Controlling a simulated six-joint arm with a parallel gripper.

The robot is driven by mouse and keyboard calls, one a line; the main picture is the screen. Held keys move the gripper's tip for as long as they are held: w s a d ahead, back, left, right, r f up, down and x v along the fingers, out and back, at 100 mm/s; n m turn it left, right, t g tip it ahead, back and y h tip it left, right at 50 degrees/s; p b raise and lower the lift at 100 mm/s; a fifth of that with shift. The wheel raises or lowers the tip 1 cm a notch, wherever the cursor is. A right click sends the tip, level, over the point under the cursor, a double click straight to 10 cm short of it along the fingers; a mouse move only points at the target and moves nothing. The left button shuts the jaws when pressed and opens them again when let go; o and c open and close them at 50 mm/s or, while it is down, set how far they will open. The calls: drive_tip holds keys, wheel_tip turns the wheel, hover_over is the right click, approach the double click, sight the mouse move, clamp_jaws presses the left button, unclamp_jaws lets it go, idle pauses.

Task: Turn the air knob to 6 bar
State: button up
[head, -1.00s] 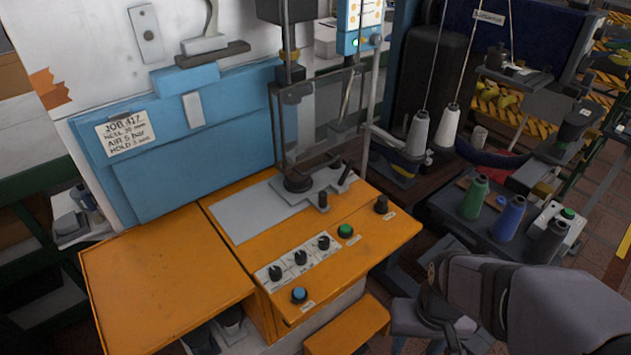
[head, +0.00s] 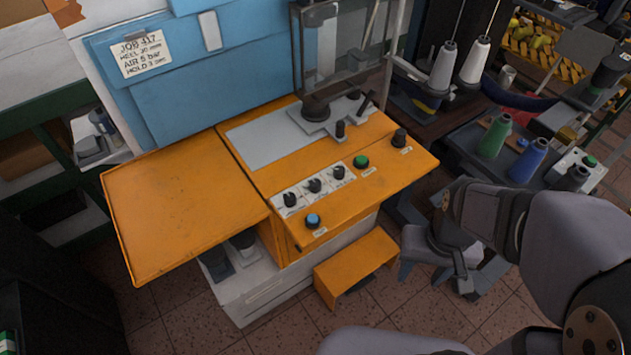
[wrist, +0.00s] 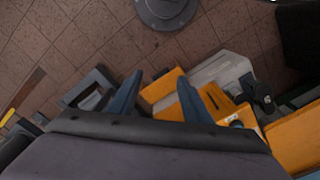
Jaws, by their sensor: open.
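The orange machine console (head: 330,215) carries a row of three black knobs, a left one (head: 290,199), a middle one (head: 314,185) and a right one (head: 338,172), on white label plates. The plate print is too small to read, so I cannot tell which is the air knob or its setting.
A blue button (head: 313,220), a green button (head: 361,161) and a separate black knob (head: 399,138) sit near the row. An orange step (head: 355,268) stands in front. Thread cones (head: 494,135) stand on a table at right. The orange side shelf (head: 180,215) is bare.

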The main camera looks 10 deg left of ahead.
sight(316, 183)
drive_tip(key=w+a+n+t+b, duration=0.1)
drive_tip(key=w+a+n+b, duration=0.1)
drive_tip(key=w+a, duration=0.3)
drive_tip(key=w+a+n+y+b, duration=0.1)
drive_tip(key=w+a+n+b, duration=0.1)
drive_tip(key=w+a+b, duration=0.2)
drive_tip(key=w+a+f+n+t+y+b, duration=0.1)
drive_tip(key=w+a+n+b, duration=0.1)
drive_tip(key=w+a, duration=0.4)
drive_tip(key=shift+w+a+f+t+b, duration=0.15)
drive_tip(key=shift+w+b, duration=0.3)
drive_tip(key=shift+w, duration=0.4)
drive_tip(key=shift+w+a+r+t+b, duration=0.15)
drive_tip(key=shift+w+b, duration=0.3)
drive_tip(key=shift+w, duration=0.35)
drive_tip(key=w+a+r+n+y+b, duration=0.1)
drive_tip(key=w+a+n+b, duration=0.2)
drive_tip(key=a, duration=0.5)
drive_tip(key=shift+t, duration=0.3)
drive_tip(key=shift+w+p+x, duration=0.15)
drive_tip(key=shift+p+x, duration=0.2)
drive_tip(key=shift+x, duration=1.45)
drive_tip(key=shift+w+p+x, duration=0.15)
drive_tip(key=shift+p+x, duration=0.2)
drive_tip(key=shift+x, duration=1.5)
drive_tip(key=shift+d+r, duration=0.1)
drive_tip(key=c, duration=1)
